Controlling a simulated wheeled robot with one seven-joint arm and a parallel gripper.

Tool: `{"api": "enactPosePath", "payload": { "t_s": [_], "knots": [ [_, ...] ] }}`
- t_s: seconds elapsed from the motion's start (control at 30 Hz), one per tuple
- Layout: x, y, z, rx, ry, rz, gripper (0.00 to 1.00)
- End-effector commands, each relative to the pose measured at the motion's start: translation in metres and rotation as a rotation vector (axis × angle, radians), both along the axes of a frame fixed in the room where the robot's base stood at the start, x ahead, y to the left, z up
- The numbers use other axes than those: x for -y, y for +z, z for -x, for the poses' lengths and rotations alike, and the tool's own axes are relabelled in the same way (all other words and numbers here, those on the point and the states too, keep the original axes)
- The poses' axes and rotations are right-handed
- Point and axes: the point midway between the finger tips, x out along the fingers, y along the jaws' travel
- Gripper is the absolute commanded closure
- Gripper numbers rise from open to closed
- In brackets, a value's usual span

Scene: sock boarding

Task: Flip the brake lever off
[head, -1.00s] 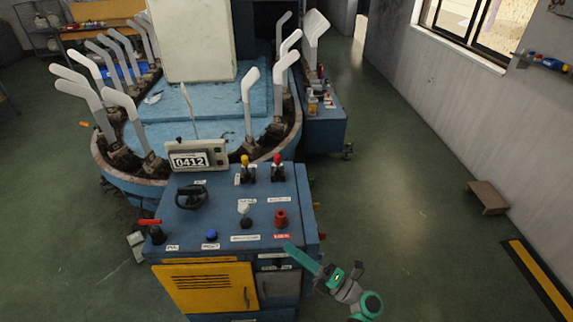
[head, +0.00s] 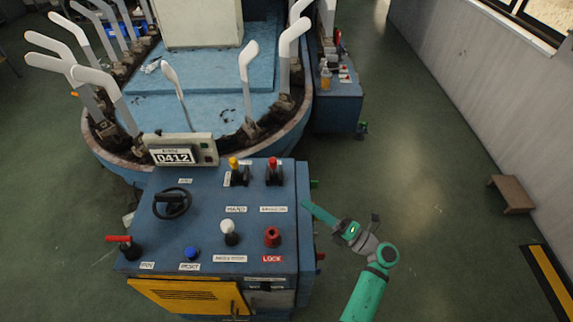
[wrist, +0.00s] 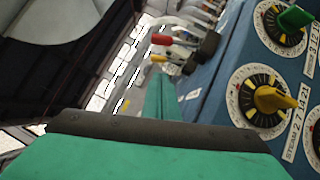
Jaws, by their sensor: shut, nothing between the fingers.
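The blue control console (head: 205,225) stands in front of me with several levers and knobs. A yellow-topped lever (head: 235,168) and a red-topped lever (head: 273,168) stand side by side at its top right. Another red-handled lever (head: 125,242) is at the left front corner. My gripper (head: 308,206) is shut and empty, beside the console's right edge, apart from the levers. In the wrist view, the gripper (wrist: 161,95) points toward the red (wrist: 162,39) and yellow (wrist: 158,58) levers.
A red knob (head: 272,237) marked LOCK and a white-topped lever (head: 228,228) are on the console. A yellow dial (wrist: 270,99) and a green dial (wrist: 290,22) are close at right in the wrist view. Sock forms (head: 288,45) ring the machine behind.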

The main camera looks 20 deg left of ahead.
Motion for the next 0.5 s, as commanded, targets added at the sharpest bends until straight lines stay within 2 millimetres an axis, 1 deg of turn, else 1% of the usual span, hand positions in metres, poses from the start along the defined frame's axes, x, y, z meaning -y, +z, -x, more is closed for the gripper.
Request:
{"api": "enactPosePath", "payload": {
  "t_s": [0.37, 0.5],
  "knots": [
    [-0.003, 0.0, 0.0, 0.0, 0.005, -0.001, 1.0],
    [-0.012, 0.002, -0.002, 0.0, 0.006, 0.0, 1.0]
  ]
}}
